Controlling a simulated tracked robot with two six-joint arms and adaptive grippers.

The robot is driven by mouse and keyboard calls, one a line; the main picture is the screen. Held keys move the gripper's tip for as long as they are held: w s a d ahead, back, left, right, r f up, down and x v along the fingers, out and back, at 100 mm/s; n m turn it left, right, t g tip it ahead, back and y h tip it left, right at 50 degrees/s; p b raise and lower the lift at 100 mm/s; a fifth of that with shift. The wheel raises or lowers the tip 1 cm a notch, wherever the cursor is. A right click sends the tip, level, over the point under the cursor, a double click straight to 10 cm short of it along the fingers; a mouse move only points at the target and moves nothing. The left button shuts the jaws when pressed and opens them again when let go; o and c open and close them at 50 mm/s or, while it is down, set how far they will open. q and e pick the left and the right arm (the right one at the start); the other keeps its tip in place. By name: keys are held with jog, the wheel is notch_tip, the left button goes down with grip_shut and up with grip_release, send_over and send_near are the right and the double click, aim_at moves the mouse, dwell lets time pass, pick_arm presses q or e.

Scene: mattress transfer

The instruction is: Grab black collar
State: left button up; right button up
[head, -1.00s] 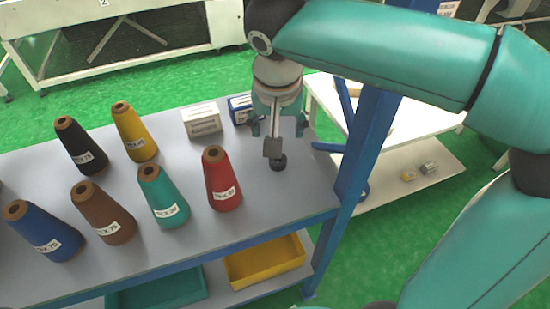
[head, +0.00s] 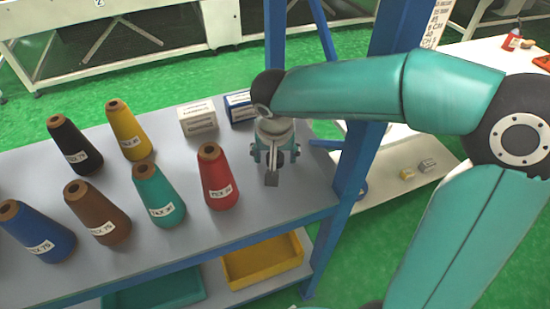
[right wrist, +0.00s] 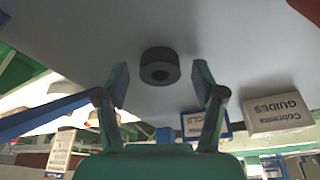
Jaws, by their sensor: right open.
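The black collar (right wrist: 159,66), a short dark cylinder with a hole in its face, sits on the grey table top in the right wrist view. It lies between and just beyond the fingertips of my right gripper (right wrist: 160,84). The fingers are spread apart, with one on each side of it, and the gripper is open and empty. In the head view my right gripper (head: 275,163) points down close above the table, to the right of the red cone. There it hides most or all of the collar. My left gripper is not in view.
A red cone (head: 217,180) stands just left of my right gripper, with several other coloured cones further left. A white box (head: 198,121) and a blue-and-white box (head: 239,107) are behind. A blue post (head: 357,165) rises at the table's right edge.

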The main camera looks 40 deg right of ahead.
jog(key=shift+c, duration=0.2)
jog(key=c, duration=1.2)
jog(key=shift+o, duration=0.2)
